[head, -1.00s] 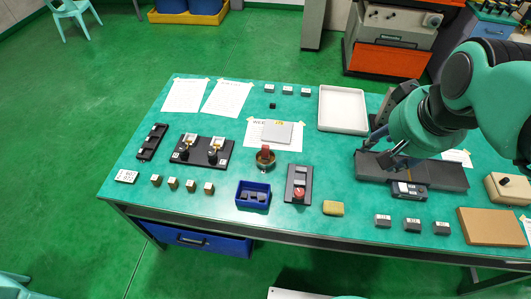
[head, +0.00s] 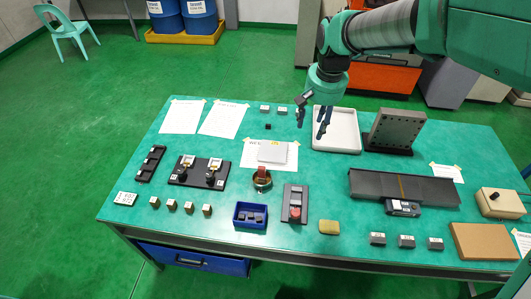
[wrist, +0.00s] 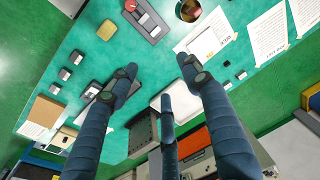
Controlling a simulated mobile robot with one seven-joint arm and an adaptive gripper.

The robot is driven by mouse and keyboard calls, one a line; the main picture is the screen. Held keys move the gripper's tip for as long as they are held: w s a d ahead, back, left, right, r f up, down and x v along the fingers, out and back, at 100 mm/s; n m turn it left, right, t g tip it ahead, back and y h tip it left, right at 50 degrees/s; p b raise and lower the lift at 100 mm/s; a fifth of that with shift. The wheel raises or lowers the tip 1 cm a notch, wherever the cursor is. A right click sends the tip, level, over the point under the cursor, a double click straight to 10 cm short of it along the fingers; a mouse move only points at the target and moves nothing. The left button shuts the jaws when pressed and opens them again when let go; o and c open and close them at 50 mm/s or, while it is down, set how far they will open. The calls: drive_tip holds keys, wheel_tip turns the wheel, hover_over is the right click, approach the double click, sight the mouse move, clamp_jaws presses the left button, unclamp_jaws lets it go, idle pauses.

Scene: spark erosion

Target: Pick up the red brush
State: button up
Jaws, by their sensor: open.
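A red upright piece, which looks like the red brush (head: 261,170), stands in a round brass-coloured pot (head: 262,183) near the middle of the table. Its lower part is hidden in the pot. The wrist view shows bare table between the fingers (wrist: 158,75).
A white tray (head: 347,145) and a grey angle plate (head: 393,128) stand behind. A black block with a red knob (head: 295,205) and a blue bin (head: 251,216) stand in front of the pot.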

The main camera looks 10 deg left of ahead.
drive_tip(key=w+a+f+g+p, duration=0.2)
drive_tip(key=w+a+f, duration=0.5)
drive_tip(key=a+f, duration=0.25)
drive_tip(key=p, duration=0.2)
hover_over(262, 167)
drive_tip(key=w, duration=0.2)
wheel_tip(262, 167, down, 12)
drive_tip(key=f, duration=0.1)
drive_tip(key=shift+s+d+g+h, duration=0.1)
drive_tip(key=shift+s+g+h, duration=0.15)
drive_tip(key=shift+g+h, duration=0.15)
drive_tip(key=shift+s+f, duration=0.2)
drive_tip(key=shift+f, duration=1.2)
drive_tip(key=shift+s+f, duration=0.15)
drive_tip(key=shift+f, duration=1.3)
drive_tip(key=shift+s+f, duration=0.2)
drive_tip(key=shift+f, duration=1.2)
drive_tip(key=shift+s+f, duration=0.15)
drive_tip(key=shift+f, duration=1.15)
drive_tip(key=shift+s+f, duration=0.1)
drive_tip(key=shift+f, duration=1.2)
